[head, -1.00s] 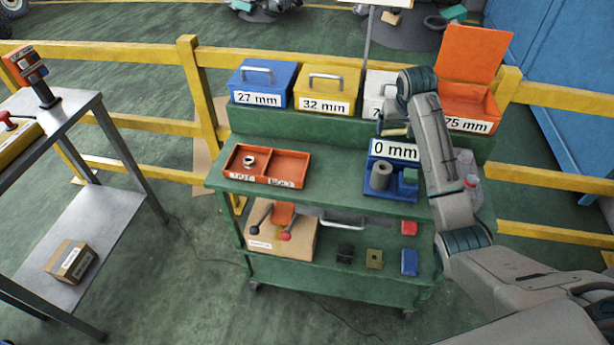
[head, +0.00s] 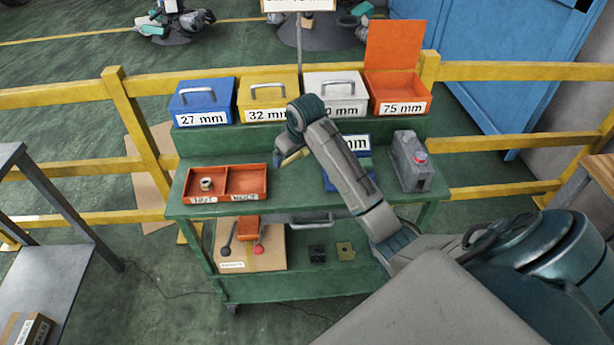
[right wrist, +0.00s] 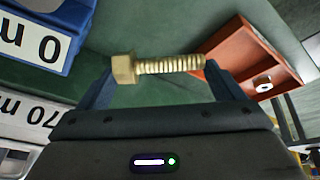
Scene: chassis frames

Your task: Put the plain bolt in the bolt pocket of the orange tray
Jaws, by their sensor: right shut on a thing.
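My right gripper (head: 283,157) is shut on a brass-coloured bolt (right wrist: 158,67). The bolt lies crosswise between the fingers in the right wrist view, its hex head at the left and its threaded shank at the right. The orange tray (head: 225,169) lies on the green cart's top at the left and has two compartments. A ring-shaped metal piece (head: 207,184) sits in the left compartment; the right one looks empty. The front labels are too small to read surely. My right gripper is above the cart top, to the right of the tray and apart from it. My left gripper is out of view.
A blue box (head: 201,103), a yellow box (head: 268,97), a white box (head: 335,97) and an open orange box (head: 400,101) stand on the raised back shelf. My arm partly hides a blue holder (head: 358,141).

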